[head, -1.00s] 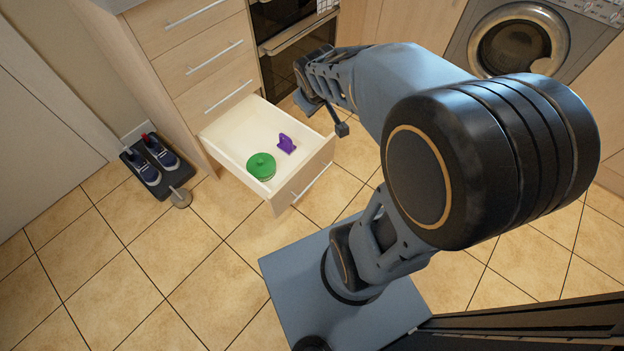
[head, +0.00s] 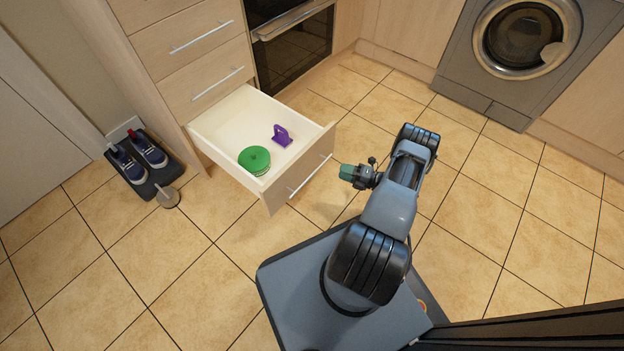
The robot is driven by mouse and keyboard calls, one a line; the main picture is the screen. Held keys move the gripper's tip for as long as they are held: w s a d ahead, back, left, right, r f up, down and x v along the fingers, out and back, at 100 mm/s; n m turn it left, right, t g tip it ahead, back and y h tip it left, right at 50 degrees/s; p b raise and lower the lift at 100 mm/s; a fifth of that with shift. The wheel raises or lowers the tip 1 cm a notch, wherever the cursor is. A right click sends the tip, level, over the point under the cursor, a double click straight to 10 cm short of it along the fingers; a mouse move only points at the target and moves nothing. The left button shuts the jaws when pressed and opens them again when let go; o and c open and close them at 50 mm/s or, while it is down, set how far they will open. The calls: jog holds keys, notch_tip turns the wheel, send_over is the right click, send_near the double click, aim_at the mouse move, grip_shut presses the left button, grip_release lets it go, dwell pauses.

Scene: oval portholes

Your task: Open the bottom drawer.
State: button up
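The bottom drawer (head: 222,110) of the pale wood cabinet stands pulled out. Its front (head: 299,173) carries a silver bar handle (head: 310,177). Inside lie a round green lidded pot (head: 254,160) and a small purple object (head: 282,135). My gripper (head: 345,171) is just right of the drawer front, apart from the handle, and points left toward it. A dark green piece shows at its tip; I cannot tell whether it is part of the gripper. The finger gap is too small to make out.
Closed drawers (head: 205,37) are above the open one. An oven (head: 292,45) and a washing machine (head: 525,40) stand behind. The tiled floor around the drawer is mostly clear.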

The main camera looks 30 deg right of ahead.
aim_at(312, 175)
jog(key=s+a+f+n+y, duration=0.1)
jog(key=s+a+f+y, duration=0.2)
jog(key=s, duration=0.1)
jog(key=shift+h, duration=0.3)
jog(key=b+x, duration=0.1)
jog(key=x, duration=0.3)
jog(key=b+x, duration=0.1)
jog(key=x, duration=0.3)
jog(key=r+b+x, duration=0.1)
jog(key=x, duration=0.3)
jog(key=shift+w, duration=0.2)
jog(key=shift+c, duration=0.2)
grip_shut()
